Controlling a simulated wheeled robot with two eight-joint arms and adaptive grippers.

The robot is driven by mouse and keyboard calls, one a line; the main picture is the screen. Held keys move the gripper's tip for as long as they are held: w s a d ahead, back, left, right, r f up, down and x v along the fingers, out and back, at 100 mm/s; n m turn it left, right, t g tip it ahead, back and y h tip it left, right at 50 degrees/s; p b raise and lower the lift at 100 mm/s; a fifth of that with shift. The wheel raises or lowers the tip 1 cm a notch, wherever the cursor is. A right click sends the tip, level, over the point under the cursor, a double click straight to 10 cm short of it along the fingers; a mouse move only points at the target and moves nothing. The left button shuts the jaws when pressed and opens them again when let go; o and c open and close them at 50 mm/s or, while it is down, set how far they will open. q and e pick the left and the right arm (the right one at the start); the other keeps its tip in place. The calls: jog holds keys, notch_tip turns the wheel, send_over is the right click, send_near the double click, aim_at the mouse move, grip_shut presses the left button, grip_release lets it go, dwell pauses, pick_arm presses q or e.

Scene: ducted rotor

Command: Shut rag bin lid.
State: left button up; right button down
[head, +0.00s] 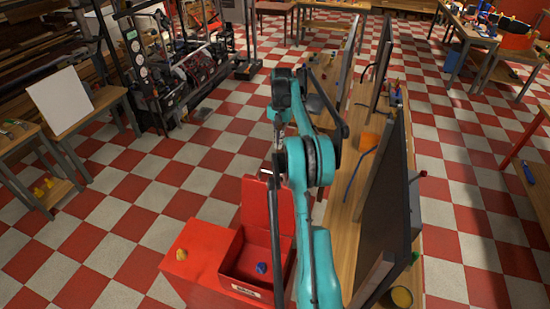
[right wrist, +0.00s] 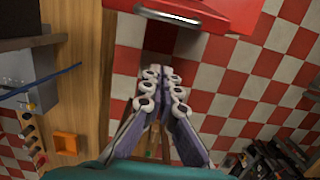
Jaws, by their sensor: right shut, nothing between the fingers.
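The red rag bin (head: 225,264) stands on the floor at the lower middle of the head view. Its lid (head: 256,205) stands up, open, at the far side, and a small blue thing (head: 262,267) lies inside. My right arm passes in front of the lid's right part. My right gripper (head: 279,150) is small and partly hidden there, beyond the lid's upper edge. In the right wrist view its fingers (right wrist: 162,76) are together and empty, pointing at the red bin part (right wrist: 225,12) at the top, apart from it. My left gripper is not in view.
A wooden workbench (head: 350,185) with dark upright panels (head: 385,205) runs close along the right of my arm. A small yellow thing (head: 181,254) sits on the red surface left of the bin opening. Checkered floor is clear to the left and beyond the bin.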

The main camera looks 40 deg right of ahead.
notch_tip(320, 180, down, 10)
jog(key=a, duration=0.2)
jog(key=s+a+r, duration=0.2)
jog(key=shift+s+a, duration=0.1)
jog(key=shift+a, duration=0.05)
jog(key=shift+f, duration=0.1)
